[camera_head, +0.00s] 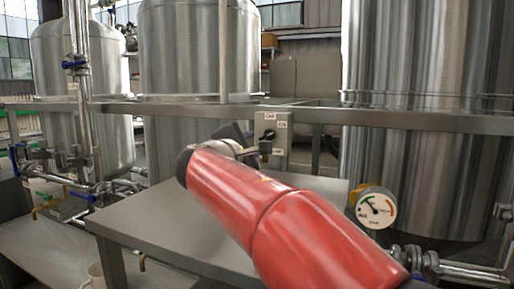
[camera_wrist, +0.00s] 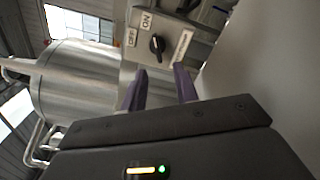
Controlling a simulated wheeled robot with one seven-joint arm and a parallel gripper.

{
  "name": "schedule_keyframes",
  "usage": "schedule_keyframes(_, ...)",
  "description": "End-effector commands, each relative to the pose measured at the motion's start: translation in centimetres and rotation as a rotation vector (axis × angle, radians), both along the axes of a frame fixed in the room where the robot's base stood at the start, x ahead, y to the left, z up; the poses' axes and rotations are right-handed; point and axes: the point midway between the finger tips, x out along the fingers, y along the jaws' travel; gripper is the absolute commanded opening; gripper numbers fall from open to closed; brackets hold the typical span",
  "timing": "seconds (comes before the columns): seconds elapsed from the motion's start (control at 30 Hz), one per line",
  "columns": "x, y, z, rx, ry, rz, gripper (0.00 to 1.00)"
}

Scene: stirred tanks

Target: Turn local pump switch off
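The pump switch is a small black rotary knob (camera_head: 268,134) on a grey metal box (camera_head: 283,143) fixed to the rail behind the table. In the wrist view the knob (camera_wrist: 156,46) sits on the box face beside white ON and OFF labels, and a third label lies to its right. I cannot tell for sure which label the knob points at. My gripper (camera_wrist: 160,70) is open, its two purple fingers apart and empty. The fingertips are just short of the knob, which shows between them. In the head view my red arm partly hides the gripper.
A grey table (camera_head: 165,230) lies beneath my arm. A horizontal metal rail (camera_head: 400,118) runs across behind it. Large steel tanks (camera_head: 200,50) stand behind.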

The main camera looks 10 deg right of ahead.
Motion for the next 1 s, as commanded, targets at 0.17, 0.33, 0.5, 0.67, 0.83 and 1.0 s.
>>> schedule_keyframes(0.17,1.5,-0.8,0.4,-0.016,-0.004,-0.002,0.3)
schedule_keyframes(0.33,3.9,-2.4,0.4,-0.014,-0.004,-0.003,0.3)
schedule_keyframes(0.5,5.7,-3.6,0.4,-0.012,-0.004,-0.001,0.3)
schedule_keyframes(0.67,6.4,-4.2,0.3,-0.011,-0.004,0.0,0.3)
schedule_keyframes(0.83,6.5,-4.2,0.2,-0.01,-0.004,0.001,0.3)
schedule_keyframes(1.0,6.5,-4.2,0.2,-0.01,-0.004,0.001,0.17)
